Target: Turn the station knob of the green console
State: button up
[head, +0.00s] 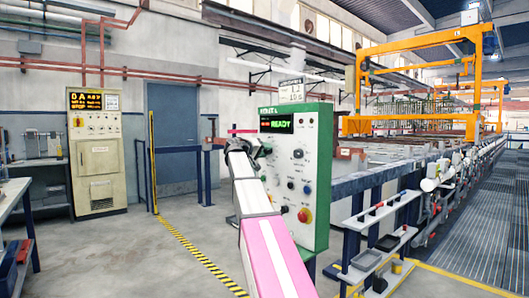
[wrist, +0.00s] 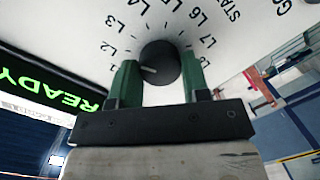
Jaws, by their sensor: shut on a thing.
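The green console (head: 321,165) stands in the middle of the head view, with a white front panel and a lit display reading READY (head: 280,124). My gripper (head: 262,147) is at the upper left of its front panel, below the display. In the wrist view the station knob (wrist: 161,63) is round and black with a light pointer line. It sits in a ring of labels such as L2, L3, L6 and L7. My gripper (wrist: 158,80) has one green finger on each side of the knob and is shut on it. In the head view my arm hides the knob.
A beige cabinet (head: 98,150) stands at the back left. The floor left of the console is clear.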

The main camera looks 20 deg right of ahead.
jog(key=shift+m, duration=1.4)
jog(key=shift+s, duration=0.1)
jog(key=o, duration=0.9)
jog(key=v, duration=1)
jog(key=shift+s+a+r, duration=0.1)
jog(key=shift+s+a, duration=0.15)
jog(key=shift+a, duration=0.05)
